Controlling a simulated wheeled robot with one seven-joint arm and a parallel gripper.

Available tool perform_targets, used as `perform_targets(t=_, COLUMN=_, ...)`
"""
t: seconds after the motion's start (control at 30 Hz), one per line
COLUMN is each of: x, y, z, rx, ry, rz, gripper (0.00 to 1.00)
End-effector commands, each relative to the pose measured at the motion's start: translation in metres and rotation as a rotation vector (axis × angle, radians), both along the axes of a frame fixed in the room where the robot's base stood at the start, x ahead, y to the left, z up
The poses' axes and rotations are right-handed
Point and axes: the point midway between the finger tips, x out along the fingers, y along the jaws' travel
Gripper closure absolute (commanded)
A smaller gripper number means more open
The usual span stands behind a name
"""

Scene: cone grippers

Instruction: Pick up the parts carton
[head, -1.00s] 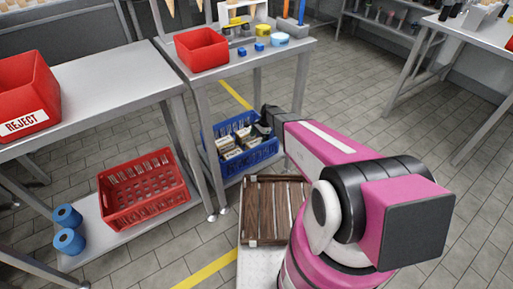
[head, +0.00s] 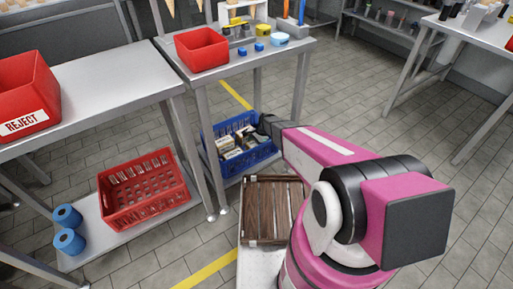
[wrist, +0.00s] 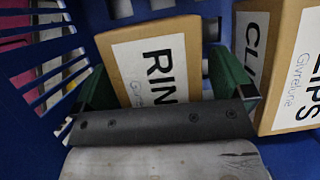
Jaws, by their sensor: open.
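A brown carton with a white label reading "RIN…" (wrist: 150,65) lies in the blue crate (head: 252,161). The label's end is hidden behind my gripper. In the wrist view, my gripper (wrist: 165,82) is open, with one green finger on each side of this carton; I cannot tell whether they touch it. A second carton, labelled "CLIPS" in part (wrist: 285,65), stands just right of the right finger. In the head view, my gripper (head: 263,130) is dark and reaches into the crate's right side. Several small cartons (head: 232,147) show there, their labels too small to read.
The crate sits low under a metal table (head: 265,58) bearing a red bin (head: 202,49). Table legs stand close by. A red basket (head: 145,190) is on the low shelf at left. A wooden slatted crate (head: 272,208) is in front. Floor at right is clear.

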Motion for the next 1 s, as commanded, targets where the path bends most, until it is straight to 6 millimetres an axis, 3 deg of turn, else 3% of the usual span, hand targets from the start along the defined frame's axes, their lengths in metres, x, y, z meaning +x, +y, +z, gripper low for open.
perform_targets(t=0.07, x=0.000, y=0.000, z=-0.001, rx=0.000, ry=0.000, rz=0.000, gripper=0.01)
perform_targets(t=0.27, x=0.000, y=0.000, z=-0.001, rx=0.000, ry=0.000, rz=0.000, gripper=0.61)
perform_targets(t=0.63, x=0.000, y=0.000, z=0.007, rx=0.000, ry=-0.001, rz=0.000, gripper=0.61)
perform_targets(t=1.0, x=-0.001, y=0.000, z=0.072, rx=0.000, ry=-0.002, rz=0.001, gripper=0.61)
